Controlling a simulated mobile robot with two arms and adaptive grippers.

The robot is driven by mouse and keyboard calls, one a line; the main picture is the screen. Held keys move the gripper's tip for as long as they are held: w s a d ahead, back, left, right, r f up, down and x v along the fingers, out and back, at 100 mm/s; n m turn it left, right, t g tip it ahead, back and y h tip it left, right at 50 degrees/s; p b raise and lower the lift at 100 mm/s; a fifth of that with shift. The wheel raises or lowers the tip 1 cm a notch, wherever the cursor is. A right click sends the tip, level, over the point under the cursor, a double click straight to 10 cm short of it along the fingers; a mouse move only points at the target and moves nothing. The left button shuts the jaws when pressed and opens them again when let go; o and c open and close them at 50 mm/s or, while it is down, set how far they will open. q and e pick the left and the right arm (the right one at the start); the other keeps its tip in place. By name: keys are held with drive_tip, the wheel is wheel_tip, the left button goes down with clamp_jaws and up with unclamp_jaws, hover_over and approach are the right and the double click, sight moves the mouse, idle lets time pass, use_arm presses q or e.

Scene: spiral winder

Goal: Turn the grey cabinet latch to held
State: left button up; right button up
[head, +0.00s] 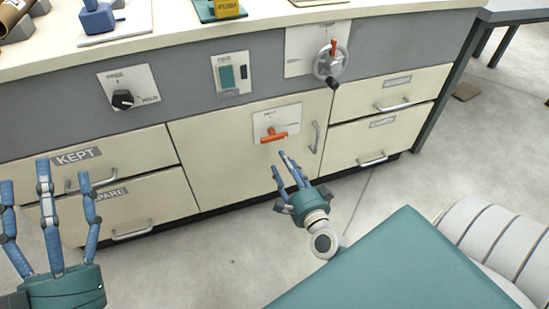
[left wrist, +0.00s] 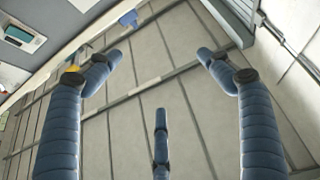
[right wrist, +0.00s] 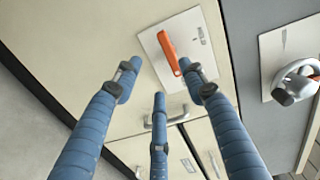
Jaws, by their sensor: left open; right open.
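An orange latch handle (head: 273,137) sits on a white plate (head: 291,117) on the cream cabinet door below the grey band. The handle lies nearly level in the head view. In the right wrist view the orange handle (right wrist: 168,52) is just beyond my fingertips, its plate lettering too small to read. My right gripper (head: 285,167) is open and empty, in front of the door and a little below the handle, with no clear contact. My left gripper (head: 46,185) is open and empty in front of the drawers at the left.
A door pull (head: 315,137) is right of the latch. A black knob (head: 123,99), a green switch (head: 227,77) and a handwheel with a red-orange lever (head: 329,65) are on the grey band. Drawers marked KEPT (head: 76,157) and SPARE are left.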

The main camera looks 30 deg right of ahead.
sight(275, 140)
use_arm(q)
drive_tip(key=s+a+r+t+h+b, duration=0.1)
drive_tip(key=s+r+t, duration=0.2)
drive_tip(key=s+r, duration=0.2)
drive_tip(key=shift+s+r, duration=0.35)
drive_tip(key=shift+r, duration=0.15)
use_arm(e)
drive_tip(key=shift+m+h, duration=0.4)
drive_tip(key=shift+m, duration=0.1)
drive_tip(key=shift+d+r+x, duration=0.1)
drive_tip(key=shift+r+x, duration=0.05)
drive_tip(key=shift+x, duration=1.7)
drive_tip(key=shift+d+r+x, duration=0.1)
drive_tip(key=shift+r+x, duration=0.05)
drive_tip(key=shift+x, duration=1.7)
drive_tip(key=shift+r+x, duration=0.15)
drive_tip(key=shift+x, duration=1.7)
drive_tip(key=shift+c, duration=0.5)
